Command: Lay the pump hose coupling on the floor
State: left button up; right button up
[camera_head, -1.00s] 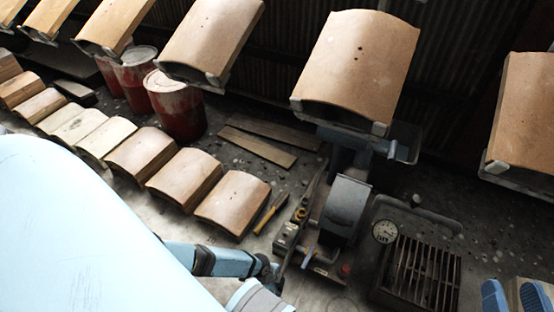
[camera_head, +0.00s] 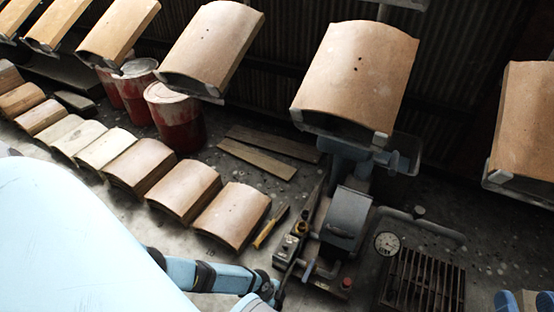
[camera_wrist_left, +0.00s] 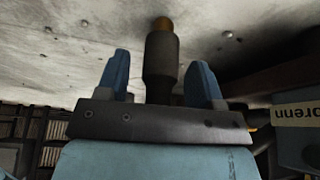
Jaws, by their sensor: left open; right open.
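In the left wrist view a dark grey cylinder with a narrow neck and a brass-coloured tip (camera_wrist_left: 161,50), which looks like the pump hose coupling, shows between the two blue fingers of my left gripper (camera_wrist_left: 160,60). The fingers are apart, with gaps on both sides of it. I cannot tell what it rests on. In the head view my left arm reaches in at the bottom, and its fingers are not clear there. My right gripper (camera_head: 526,302) is open at the bottom right corner, cut off by the frame, with nothing seen between its fingers.
A grey machine (camera_head: 346,218) with a gauge (camera_head: 387,243) stands beside a floor grate (camera_head: 424,280). A yellow-handled tool (camera_head: 268,230) lies near curved tiles (camera_head: 232,213). Planks (camera_head: 257,159) and red drums (camera_head: 178,118) are behind. Some floor between is open.

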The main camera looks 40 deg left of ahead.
pick_arm(q)
jog(key=p+v, duration=0.6)
jog(key=v, duration=0.6)
pick_arm(e)
jog(key=shift+s+a+f+m+g+h, duration=0.1)
jog(key=shift+s+a+m+g+h, duration=0.1)
jog(key=shift+s+a+m+g, duration=0.4)
jog(key=shift+s+a+f+m+g+h, duration=0.1)
jog(key=shift+s+f+m+g+h, duration=0.1)
jog(key=shift+s+m, duration=0.45)
jog(key=shift+s+a+f+m+g+h, duration=0.1)
jog(key=shift+s+a+m+g+h, duration=0.15)
jog(key=shift+m, duration=0.7)
jog(key=shift+r, duration=0.1)
